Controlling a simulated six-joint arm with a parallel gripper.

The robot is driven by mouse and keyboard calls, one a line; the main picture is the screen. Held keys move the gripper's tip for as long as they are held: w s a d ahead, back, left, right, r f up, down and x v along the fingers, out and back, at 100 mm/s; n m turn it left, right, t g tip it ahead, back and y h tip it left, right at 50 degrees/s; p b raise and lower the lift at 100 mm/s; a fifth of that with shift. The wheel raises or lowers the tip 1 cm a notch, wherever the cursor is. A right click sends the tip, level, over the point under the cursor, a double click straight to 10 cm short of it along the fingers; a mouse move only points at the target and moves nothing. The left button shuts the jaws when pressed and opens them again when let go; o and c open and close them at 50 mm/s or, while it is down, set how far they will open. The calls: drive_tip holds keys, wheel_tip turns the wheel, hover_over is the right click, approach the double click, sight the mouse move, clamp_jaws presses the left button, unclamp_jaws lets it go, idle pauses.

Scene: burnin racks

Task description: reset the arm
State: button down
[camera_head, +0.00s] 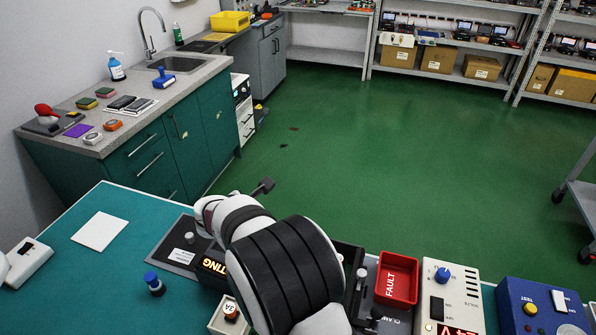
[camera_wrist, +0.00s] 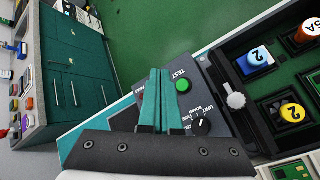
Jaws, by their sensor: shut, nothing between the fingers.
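My gripper (camera_wrist: 160,72) shows in the wrist view with its two teal fingers shut together and nothing between them. The fingers are over a dark grey control panel (camera_wrist: 222,132) with a green TEST button (camera_wrist: 183,86) and a black knob (camera_wrist: 201,126). A red part beside the fingers is mostly hidden. Whether the fingertips touch anything is unclear. In the head view my arm (camera_head: 285,270) rises over the front bench and hides part of it; the fingers cannot be made out there.
The bench carries a white square plate (camera_head: 100,231), a blue-topped piece (camera_head: 154,284), a red FAULT bin (camera_head: 397,278), a power supply (camera_head: 447,300) and a blue box (camera_head: 540,310). A dark rack (camera_wrist: 262,110) holds numbered pieces.

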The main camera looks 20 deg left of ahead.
drive_tip(key=d+r+m+g+h, duration=0.1)
drive_tip(key=d+r+m+h, duration=0.2)
drive_tip(key=d, duration=0.5)
drive_tip(key=d+r+m+g, duration=0.1)
drive_tip(key=d+r+m, duration=0.2)
drive_tip(key=d+m, duration=0.4)
drive_tip(key=s+d+r+m+g+h, duration=0.1)
drive_tip(key=s+d+m+g, duration=0.1)
drive_tip(key=s+d+m, duration=0.45)
drive_tip(key=s+d+r+m+g, duration=0.1)
drive_tip(key=s+d+m, duration=0.15)
drive_tip(key=d, duration=0.65)
drive_tip(key=s+d+m+g+y, duration=0.2)
drive_tip(key=s+m+g+y, duration=0.2)
drive_tip(key=s+m, duration=1)
drive_tip(key=s, duration=0.9)
drive_tip(key=shift+s+d+f+m+y, duration=0.15)
drive_tip(key=shift+f+m+y, duration=0.2)
drive_tip(key=shift+m+y, duration=0.05)
idle(1.2)
